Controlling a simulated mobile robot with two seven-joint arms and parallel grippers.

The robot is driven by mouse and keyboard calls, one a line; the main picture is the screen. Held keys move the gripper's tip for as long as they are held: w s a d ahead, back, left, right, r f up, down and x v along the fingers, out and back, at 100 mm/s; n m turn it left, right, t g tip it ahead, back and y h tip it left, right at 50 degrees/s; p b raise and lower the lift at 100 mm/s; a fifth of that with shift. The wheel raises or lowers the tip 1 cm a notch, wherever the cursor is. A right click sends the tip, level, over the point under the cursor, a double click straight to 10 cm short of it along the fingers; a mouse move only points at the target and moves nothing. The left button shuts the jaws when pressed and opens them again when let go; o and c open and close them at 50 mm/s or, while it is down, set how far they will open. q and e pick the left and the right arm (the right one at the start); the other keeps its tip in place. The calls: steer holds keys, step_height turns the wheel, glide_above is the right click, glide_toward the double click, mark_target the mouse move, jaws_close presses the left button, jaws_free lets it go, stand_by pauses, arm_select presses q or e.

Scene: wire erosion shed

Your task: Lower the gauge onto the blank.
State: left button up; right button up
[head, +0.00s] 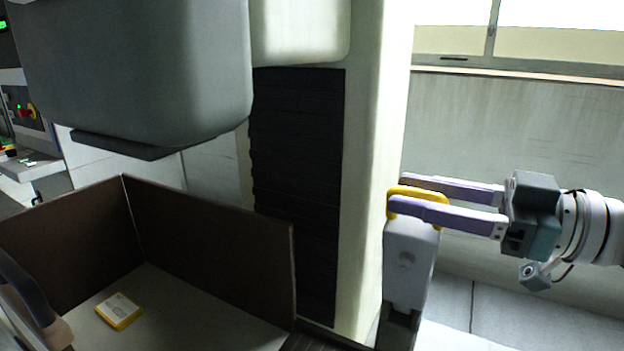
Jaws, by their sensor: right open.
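My right gripper (398,191) comes in from the right, its two long purple-grey fingers pointing left. It is open, with one finger on the far side and one on the near side of a yellow handle (416,192). I cannot tell whether the fingers touch the handle, or whether this body is the gauge. A small flat yellow block with a pale top (118,310) lies on the floor of the brown-walled tank. I cannot tell whether it is the blank. My left gripper is not in view.
The open tank has brown walls (215,235) and a bare pale floor around the block. A large grey machine head (140,75) hangs above it. A pale machine column (380,120) with a black ribbed cover (297,190) stands between tank and gripper.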

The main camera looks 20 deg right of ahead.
steer(key=shift+w+a, duration=0.35)
steer(key=shift+c, duration=0.3)
jaws_close()
stand_by(1.0)
